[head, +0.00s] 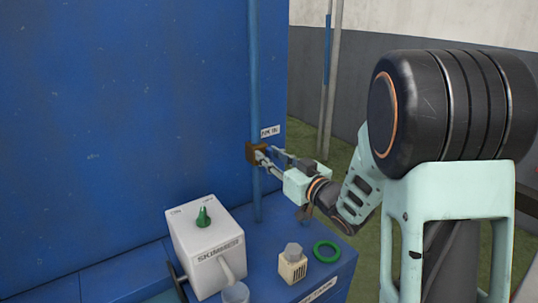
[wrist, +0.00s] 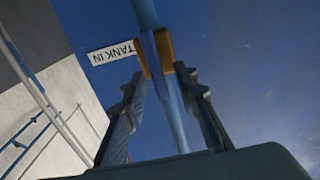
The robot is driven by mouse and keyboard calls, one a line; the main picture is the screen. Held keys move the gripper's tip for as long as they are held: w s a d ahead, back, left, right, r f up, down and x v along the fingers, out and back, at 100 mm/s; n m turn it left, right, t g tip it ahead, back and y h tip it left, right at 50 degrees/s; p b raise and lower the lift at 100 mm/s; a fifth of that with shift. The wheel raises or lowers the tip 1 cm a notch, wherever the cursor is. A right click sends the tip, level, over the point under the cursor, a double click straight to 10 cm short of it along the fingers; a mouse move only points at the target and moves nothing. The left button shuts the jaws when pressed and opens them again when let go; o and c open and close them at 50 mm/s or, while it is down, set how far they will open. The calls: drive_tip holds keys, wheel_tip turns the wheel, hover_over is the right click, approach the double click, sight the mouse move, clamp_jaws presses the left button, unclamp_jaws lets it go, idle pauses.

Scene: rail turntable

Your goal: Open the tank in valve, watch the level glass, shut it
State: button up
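The tank in valve has a brass-coloured body (head: 252,152) on a vertical blue pipe (head: 254,80), beside a white "TANK IN" label (head: 270,131). In the wrist view, the brass body (wrist: 168,50) has a blue lever (wrist: 158,62) in front of it, roughly in line with the pipe. My gripper (head: 268,157) reaches in from the right, its tips at the valve. In the wrist view my gripper (wrist: 161,82) is open, with one finger on each side of the lever and pipe. Whether either tip touches the lever is unclear. I cannot make out a level glass.
A white "SKIMMER" box (head: 205,250) with a green knob (head: 203,216) stands on the blue ledge, lower left. A small beige block with a grey cap (head: 292,265), a green ring (head: 326,251) and a clear cup (head: 236,294) are nearby. Blue panel lies behind.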

drive_tip(key=shift+w+a, duration=0.25)
drive_tip(key=shift+w, duration=0.1)
drive_tip(key=shift+c, duration=0.4)
clamp_jaws()
drive_tip(key=shift+f, duration=0.1)
drive_tip(key=n+b, duration=0.1)
drive_tip(key=b, duration=0.1)
drive_tip(key=shift+f+b, duration=0.15)
drive_tip(key=shift+b, duration=0.15)
drive_tip(key=n+b, duration=0.1)
drive_tip(key=b, duration=0.1)
drive_tip(key=shift+s+a+n+b, duration=0.2)
drive_tip(key=shift+n+b, duration=0.1)
drive_tip(key=shift+n, duration=0.4)
drive_tip(key=shift+r, duration=0.2)
